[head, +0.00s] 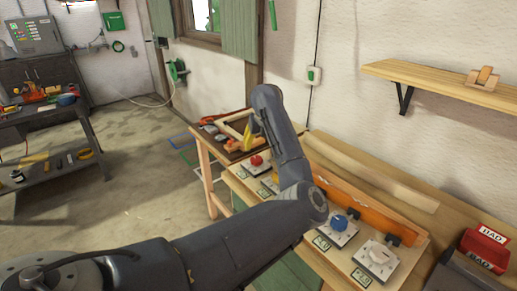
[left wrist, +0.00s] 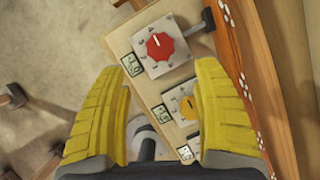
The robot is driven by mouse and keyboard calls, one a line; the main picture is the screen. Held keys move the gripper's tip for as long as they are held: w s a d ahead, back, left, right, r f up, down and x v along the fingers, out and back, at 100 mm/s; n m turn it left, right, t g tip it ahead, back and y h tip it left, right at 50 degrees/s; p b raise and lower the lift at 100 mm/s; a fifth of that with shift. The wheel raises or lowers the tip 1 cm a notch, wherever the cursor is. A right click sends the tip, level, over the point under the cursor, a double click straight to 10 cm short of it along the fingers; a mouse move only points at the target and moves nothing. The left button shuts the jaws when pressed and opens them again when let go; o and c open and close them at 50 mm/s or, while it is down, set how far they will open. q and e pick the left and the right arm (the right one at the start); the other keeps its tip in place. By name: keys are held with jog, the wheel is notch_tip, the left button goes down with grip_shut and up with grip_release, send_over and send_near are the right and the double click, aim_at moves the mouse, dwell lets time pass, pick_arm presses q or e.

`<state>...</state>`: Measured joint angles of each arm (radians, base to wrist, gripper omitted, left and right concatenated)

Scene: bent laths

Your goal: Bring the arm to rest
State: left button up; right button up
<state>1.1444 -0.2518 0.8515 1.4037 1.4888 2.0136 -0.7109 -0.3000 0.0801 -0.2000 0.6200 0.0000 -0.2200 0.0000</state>
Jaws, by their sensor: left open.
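My left arm comes in from the bottom left of the head view, bends at the elbow over the bench and rises to the wrist. My left gripper (head: 248,136) has yellow fingers pointing down near the far left end of the knob panel (head: 329,244). In the left wrist view the gripper (left wrist: 160,78) is open, with nothing between its fingers. Beyond the fingertips are a red knob (left wrist: 160,46) and a yellow knob (left wrist: 189,107). The red knob also shows in the head view (head: 256,160). My right gripper is not in view.
A blue knob (head: 339,222) and a white knob (head: 379,254) sit along the panel, in front of an orange board (head: 362,208). A small table (head: 205,163) with a wooden frame lies behind my gripper. A shelf (head: 440,84) juts from the wall.

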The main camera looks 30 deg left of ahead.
pick_arm(q)
jog(key=shift+s+d+r, duration=0.1)
jog(key=shift+r, duration=0.15)
dwell(0.3)
